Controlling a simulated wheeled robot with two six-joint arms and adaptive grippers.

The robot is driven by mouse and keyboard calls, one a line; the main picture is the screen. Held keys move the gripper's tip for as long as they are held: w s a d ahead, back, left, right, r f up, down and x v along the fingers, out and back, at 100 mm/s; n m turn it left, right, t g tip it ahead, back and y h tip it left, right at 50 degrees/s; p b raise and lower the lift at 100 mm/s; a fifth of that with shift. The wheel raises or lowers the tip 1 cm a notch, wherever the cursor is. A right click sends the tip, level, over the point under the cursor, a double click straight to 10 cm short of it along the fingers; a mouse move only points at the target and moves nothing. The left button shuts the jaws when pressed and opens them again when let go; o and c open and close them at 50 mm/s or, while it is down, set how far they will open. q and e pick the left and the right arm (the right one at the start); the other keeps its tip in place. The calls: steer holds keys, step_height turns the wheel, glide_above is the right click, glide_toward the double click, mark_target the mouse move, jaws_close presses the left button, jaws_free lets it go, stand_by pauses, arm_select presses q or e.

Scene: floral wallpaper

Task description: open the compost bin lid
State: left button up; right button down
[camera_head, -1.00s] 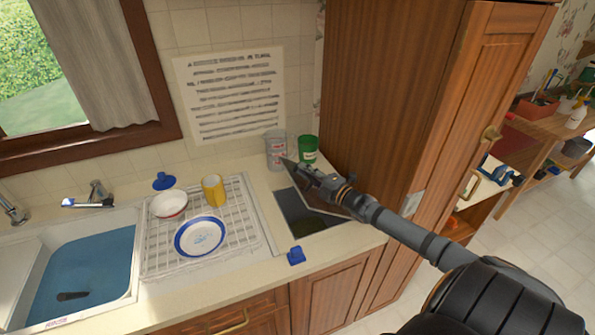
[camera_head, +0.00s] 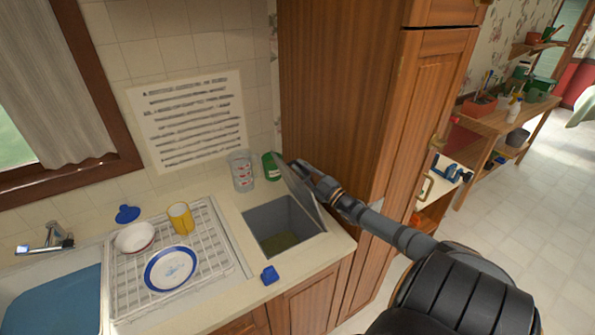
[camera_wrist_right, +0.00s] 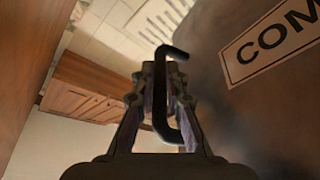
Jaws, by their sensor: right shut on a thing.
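The compost bin (camera_head: 285,234) is a square grey well set into the counter, with greenish-brown matter at its bottom. Its lid (camera_head: 302,192) is raised and tilted steeply at the bin's right side, next to the wooden cabinet. In the wrist view the lid (camera_wrist_right: 235,115) is a dark panel with a label reading "COM". My right gripper (camera_head: 312,170) is at the lid's upper part. In the wrist view the gripper (camera_wrist_right: 165,100) is shut on the black bent lid handle (camera_wrist_right: 160,105). My left gripper is not in view.
A tall wooden cabinet (camera_head: 345,90) stands close to the right of the lid. A glass (camera_head: 241,171) and green can (camera_head: 271,167) stand behind the bin. A blue object (camera_head: 269,275) lies at its front left. A dish rack (camera_head: 125,290) is on the left.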

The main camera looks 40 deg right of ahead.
steer(key=shift+d, duration=0.1)
stand_by(0.3)
steer(key=c, duration=1.7)
jaws_free()
steer(key=shift+o, duration=0.2)
step_height(320, 180, up, 9)
steer(key=shift+s, duration=0.1)
steer(key=shift+r, duration=0.4)
